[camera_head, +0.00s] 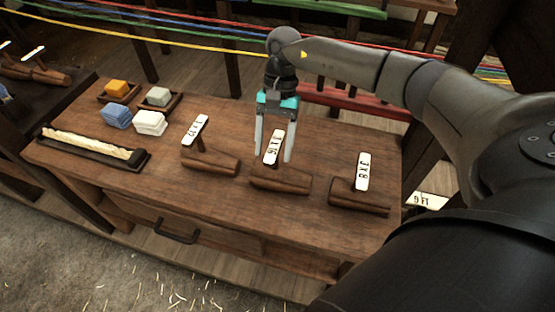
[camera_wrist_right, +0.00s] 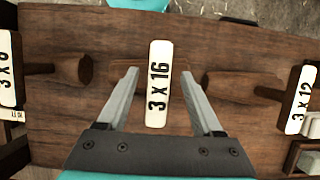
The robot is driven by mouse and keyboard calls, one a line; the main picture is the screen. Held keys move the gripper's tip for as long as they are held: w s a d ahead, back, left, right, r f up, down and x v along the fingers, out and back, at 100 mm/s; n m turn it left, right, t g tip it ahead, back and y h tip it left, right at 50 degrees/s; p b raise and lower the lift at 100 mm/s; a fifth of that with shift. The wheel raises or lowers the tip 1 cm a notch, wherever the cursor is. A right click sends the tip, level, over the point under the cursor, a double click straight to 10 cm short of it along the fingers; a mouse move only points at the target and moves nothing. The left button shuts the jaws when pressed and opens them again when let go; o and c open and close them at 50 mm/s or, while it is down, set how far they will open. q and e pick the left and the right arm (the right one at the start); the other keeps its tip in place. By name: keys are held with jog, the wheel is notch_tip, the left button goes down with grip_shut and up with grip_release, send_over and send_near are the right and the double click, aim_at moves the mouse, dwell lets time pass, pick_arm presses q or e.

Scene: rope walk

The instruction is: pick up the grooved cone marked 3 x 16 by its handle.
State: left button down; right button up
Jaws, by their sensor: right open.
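The grooved cone marked 3 x 16 (camera_head: 280,180) lies on its side on the wooden bench, in the middle of a row of three. Its white label (camera_head: 273,147) stands up above the cone, and the label also shows upright in the right wrist view (camera_wrist_right: 158,84). The handle under the label is mostly hidden. My right gripper (camera_head: 272,157) points down, open and empty, with one finger on either side of the label. In the wrist view a gap shows between the label and each finger (camera_wrist_right: 160,72). My left gripper is not in view.
The 3 x 12 cone (camera_head: 212,160) lies to the left and the 3 x 8 cone (camera_head: 358,197) to the right. A dark tray (camera_head: 137,160) with a pale strand, plus coloured blocks (camera_head: 117,116), sit further left. Coloured ropes (camera_head: 205,40) stretch behind the bench.

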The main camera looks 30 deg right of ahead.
aim_at(283, 167)
jog(key=shift+x, duration=1.55)
jog(key=shift+d, duration=0.15)
jog(key=shift+c, duration=0.3)
grip_shut()
jog(key=shift+r, duration=0.1)
